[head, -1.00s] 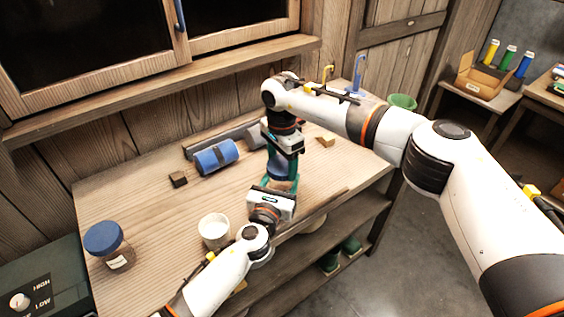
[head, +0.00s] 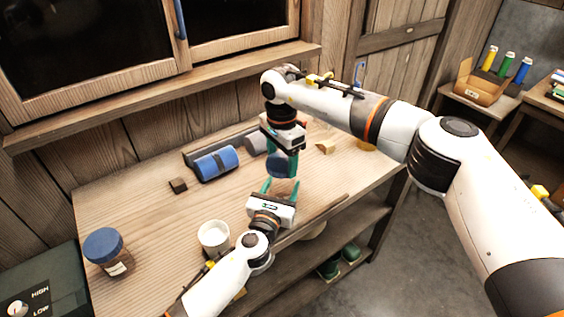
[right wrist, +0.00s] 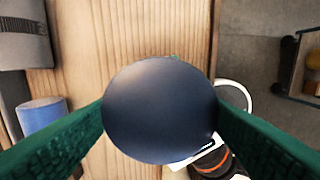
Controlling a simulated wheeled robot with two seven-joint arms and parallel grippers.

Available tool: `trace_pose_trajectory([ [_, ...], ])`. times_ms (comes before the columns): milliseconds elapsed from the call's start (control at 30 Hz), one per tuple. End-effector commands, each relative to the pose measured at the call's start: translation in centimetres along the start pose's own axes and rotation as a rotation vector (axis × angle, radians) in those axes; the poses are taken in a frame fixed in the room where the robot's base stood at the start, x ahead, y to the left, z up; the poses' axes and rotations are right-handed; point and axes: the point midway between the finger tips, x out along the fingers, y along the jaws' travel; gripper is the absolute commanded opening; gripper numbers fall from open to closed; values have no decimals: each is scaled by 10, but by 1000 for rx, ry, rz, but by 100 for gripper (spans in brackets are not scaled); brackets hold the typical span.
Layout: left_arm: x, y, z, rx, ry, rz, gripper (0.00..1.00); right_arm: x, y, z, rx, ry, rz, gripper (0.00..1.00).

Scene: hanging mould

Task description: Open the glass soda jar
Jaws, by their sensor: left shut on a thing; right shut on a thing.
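The blue round lid (head: 277,164) is between the green fingers of my right gripper (head: 283,160), which points down above the table. The right wrist view shows the lid (right wrist: 160,110) from above, filling the space between both fingers. My left gripper (head: 281,189) reaches up from the front below it, its green fingers shut on the glass soda jar. The clear glass body is hard to make out between those fingers. In the right wrist view the lid hides it. The lid sits a little above the left fingertips.
A blue-lidded jar (head: 107,252) stands at the left and a white cup (head: 213,236) by my left arm. A blue roll (head: 216,163), small dark block (head: 178,185) and wooden block (head: 325,147) lie behind. The wooden table (head: 150,215) is clear at centre left.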

Motion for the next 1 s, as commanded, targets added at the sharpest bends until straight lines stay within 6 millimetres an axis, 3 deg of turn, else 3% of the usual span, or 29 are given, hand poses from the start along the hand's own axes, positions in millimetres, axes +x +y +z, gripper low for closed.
trace_pose_trajectory([
  [167,0,0,0,0,0,-1,0,-23,0,0,0,-1,1,40],
  [400,0,0,0,0,0,-1,0,-25,0,0,0,0,-1,40],
  [433,0,0,0,0,0,-1,65,-25,0,0,0,0,-1,40],
  [567,0,0,0,0,0,-1,86,-24,0,0,0,0,-1,40],
  [867,-1,0,0,0,0,0,86,-25,0,0,0,0,-1,40],
  [1000,-15,-1,1,1,-1,-1,86,-26,0,0,0,0,-1,40],
])
